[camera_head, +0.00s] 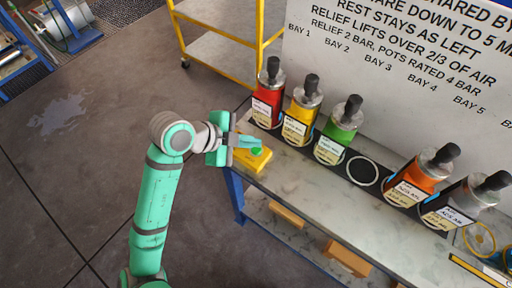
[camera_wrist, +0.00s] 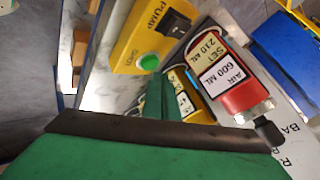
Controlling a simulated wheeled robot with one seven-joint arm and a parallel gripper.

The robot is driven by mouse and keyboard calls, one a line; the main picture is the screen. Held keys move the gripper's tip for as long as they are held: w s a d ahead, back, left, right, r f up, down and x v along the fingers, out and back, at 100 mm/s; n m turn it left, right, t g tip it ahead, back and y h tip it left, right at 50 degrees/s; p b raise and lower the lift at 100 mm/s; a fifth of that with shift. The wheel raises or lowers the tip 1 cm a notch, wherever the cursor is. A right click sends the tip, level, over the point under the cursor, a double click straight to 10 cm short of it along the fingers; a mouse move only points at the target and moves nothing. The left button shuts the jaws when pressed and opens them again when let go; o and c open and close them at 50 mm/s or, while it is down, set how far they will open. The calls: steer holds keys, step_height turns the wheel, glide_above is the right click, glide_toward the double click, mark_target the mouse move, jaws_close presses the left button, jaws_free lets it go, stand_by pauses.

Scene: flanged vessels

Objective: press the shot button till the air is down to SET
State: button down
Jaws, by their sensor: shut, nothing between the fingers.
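A yellow box (camera_head: 259,162) sits at the left end of the bench. In the wrist view, the box (camera_wrist: 128,50) reads PUMP and carries a round green button (camera_wrist: 149,62) and a black switch (camera_wrist: 176,23). My gripper (camera_head: 259,142) is shut and empty beside and over the box; its green fingertips (camera_wrist: 162,92) show close to the button in the wrist view. I cannot tell whether they touch it. A red pot (camera_head: 267,102) with a dark top stands just behind. Its labels in the wrist view read SET 210 ML (camera_wrist: 207,46) and AIR 600 ML (camera_wrist: 222,75).
Yellow (camera_head: 302,115), green (camera_head: 338,138), orange (camera_head: 418,178) and grey (camera_head: 462,200) pots stand along the bench, with an empty ring (camera_head: 363,171) between green and orange. A lettered board (camera_head: 400,80) stands behind. A yellow-framed cart (camera_head: 212,50) is at the back left.

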mark_target(252, 151)
steer(key=shift+f, duration=0.15)
steer(key=shift+f, duration=0.25)
steer(key=shift+f, duration=0.45)
stand_by(0.6)
steer(key=shift+r, duration=0.15)
stand_by(0.3)
steer(key=shift+r, duration=3.25)
